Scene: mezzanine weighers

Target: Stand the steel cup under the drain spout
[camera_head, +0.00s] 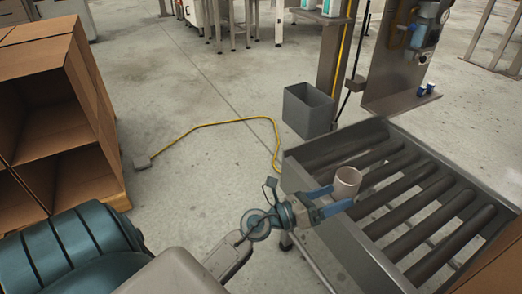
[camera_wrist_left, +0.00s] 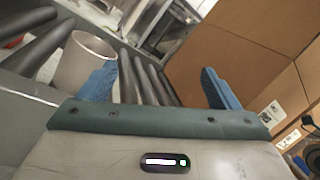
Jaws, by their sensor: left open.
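The steel cup (camera_head: 348,181), a plain pale-grey cylinder, appears upright at the near left part of the roller conveyor (camera_head: 298,174). My left gripper (camera_head: 331,199) is open, its blue fingers just in front of the cup. In the left wrist view the cup (camera_wrist_left: 82,60) is beside one finger, outside the gap of the gripper (camera_wrist_left: 162,82). The gap holds nothing. I cannot tell whether finger and cup touch. I cannot make out a drain spout for certain in either view. My right gripper is not in view.
A grey bin (camera_head: 308,110) stands on the floor behind the conveyor. A post panel (camera_head: 395,95) carries a device (camera_head: 427,28). Cardboard boxes (camera_head: 45,100) stand at left. A yellow cable (camera_head: 215,122) lies on otherwise clear floor.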

